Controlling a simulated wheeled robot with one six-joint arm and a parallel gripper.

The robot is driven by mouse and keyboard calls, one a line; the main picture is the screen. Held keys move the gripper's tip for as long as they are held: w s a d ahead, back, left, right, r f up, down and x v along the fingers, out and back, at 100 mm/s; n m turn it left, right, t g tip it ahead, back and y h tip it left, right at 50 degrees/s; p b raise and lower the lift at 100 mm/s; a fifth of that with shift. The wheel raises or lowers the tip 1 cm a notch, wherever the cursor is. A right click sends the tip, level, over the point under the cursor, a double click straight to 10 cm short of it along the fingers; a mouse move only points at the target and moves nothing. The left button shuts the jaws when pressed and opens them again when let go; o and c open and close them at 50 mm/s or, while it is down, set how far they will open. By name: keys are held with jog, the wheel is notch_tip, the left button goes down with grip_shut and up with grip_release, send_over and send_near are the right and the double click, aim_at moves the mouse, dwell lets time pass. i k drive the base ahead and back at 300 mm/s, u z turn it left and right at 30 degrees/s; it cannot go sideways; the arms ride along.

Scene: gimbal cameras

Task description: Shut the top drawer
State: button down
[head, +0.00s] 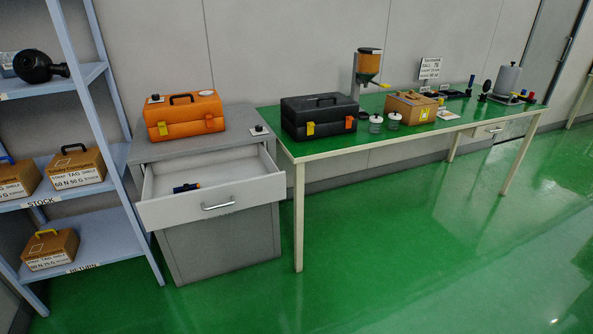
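The top drawer (213,207) of the grey cabinet (222,250) is pulled well out toward the front. It has a light front with a silver bar handle (218,206). A dark blue item (186,188) with a small orange part lies inside the drawer. Below it, the cabinet's lower front looks flush. An orange toolbox (184,115) stands on the cabinet top. My gripper does not show in the head view.
A blue shelf rack (88,196) with boxes stands close to the cabinet's left. A green-topped table (440,121) with a black toolbox (318,116) and several other items stands to the right. The green floor (400,260) in front is clear.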

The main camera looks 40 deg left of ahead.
aim_at(230, 179)
jog(key=i, duration=1.45)
jog(key=u, duration=2)
jog(key=i, duration=0.45)
